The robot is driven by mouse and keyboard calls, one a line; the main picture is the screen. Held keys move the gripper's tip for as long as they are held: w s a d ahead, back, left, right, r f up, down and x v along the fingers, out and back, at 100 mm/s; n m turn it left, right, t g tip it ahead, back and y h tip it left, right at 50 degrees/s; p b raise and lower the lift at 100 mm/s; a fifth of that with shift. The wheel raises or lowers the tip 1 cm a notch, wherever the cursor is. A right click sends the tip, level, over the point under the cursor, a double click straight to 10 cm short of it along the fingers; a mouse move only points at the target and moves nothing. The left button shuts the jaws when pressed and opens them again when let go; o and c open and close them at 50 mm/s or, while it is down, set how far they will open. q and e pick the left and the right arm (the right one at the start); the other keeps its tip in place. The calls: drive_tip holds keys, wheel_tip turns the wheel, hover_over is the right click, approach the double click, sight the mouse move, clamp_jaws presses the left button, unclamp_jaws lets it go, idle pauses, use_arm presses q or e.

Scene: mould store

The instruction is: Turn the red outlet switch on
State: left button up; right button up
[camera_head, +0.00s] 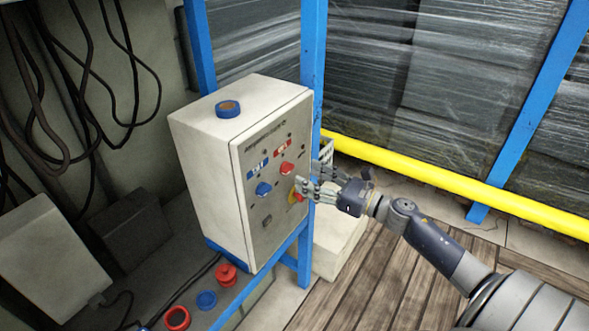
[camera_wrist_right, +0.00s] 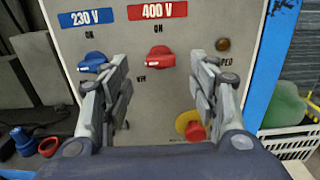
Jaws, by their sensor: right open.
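The red outlet switch (camera_wrist_right: 161,60) is a rotary knob on the front of a white control box (camera_head: 207,152), under the red 400 V label. In the right wrist view, the white mark on its handle points left; ON is printed above it and OFF at its lower left. It also shows in the head view (camera_head: 287,168). My right gripper (camera_head: 308,188) is open and empty in front of the panel. In its wrist view, the fingers (camera_wrist_right: 159,66) stand left and right of the red switch, apart from it. My left gripper is out of view.
A blue switch (camera_wrist_right: 93,63) sits left of the red one, under the 230 V label. A red stop button (camera_wrist_right: 195,131) on a yellow base is below right. An amber lamp (camera_wrist_right: 222,44) is upper right. A blue tape roll (camera_head: 228,109) lies on the box.

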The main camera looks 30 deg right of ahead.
sight(291, 169)
drive_tip(key=shift+p+x, duration=0.5)
drive_tip(key=shift+x, duration=2.25)
drive_tip(key=shift+c, duration=0.6)
drive_tip(key=c, duration=0.9)
